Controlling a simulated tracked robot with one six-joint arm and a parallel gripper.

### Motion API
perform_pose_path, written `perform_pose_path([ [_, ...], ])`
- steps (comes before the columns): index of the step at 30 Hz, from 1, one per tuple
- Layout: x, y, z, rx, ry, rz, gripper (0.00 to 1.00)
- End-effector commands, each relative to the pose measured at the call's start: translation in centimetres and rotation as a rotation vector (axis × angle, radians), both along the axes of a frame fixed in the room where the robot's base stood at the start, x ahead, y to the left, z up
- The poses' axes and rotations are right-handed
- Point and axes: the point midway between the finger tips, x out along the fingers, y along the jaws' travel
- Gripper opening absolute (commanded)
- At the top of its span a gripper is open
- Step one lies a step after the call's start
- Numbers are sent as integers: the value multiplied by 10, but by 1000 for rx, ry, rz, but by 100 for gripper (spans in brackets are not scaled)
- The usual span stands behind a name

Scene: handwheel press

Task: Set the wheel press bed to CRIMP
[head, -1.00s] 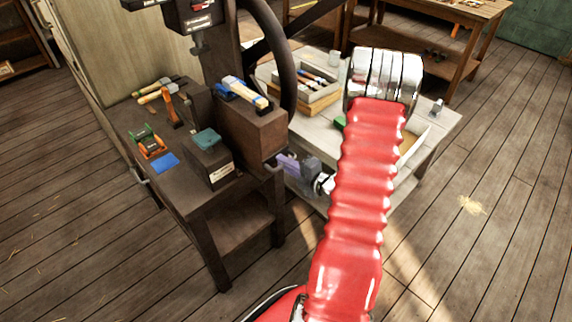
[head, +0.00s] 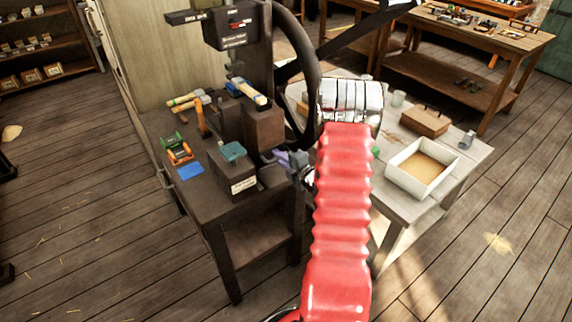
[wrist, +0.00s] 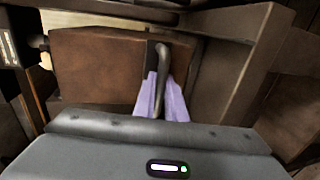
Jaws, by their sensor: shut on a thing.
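The wheel press (head: 233,40) stands on a dark bench, with small labels on its head that I cannot read surely. Its large dark handwheel (head: 313,75) is to the right of the column, partly hidden behind my arm. In the head view my gripper (head: 284,157) is low beside the block.
The dark bench (head: 235,205) carries a small box with a green top (head: 232,155), an orange and green tool (head: 178,148) and a blue pad (head: 190,171). A pale table (head: 398,210) with a white tray (head: 422,167) is behind my arm. The floor at right is clear.

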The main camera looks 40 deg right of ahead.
Motion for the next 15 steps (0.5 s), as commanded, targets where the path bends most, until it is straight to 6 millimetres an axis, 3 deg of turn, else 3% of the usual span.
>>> perform_pose_path([
  [6, 16, -1, -5, 5, 9, 0, 0],
  [15, 20, -2, -4, 5, 8, -1, 0],
])
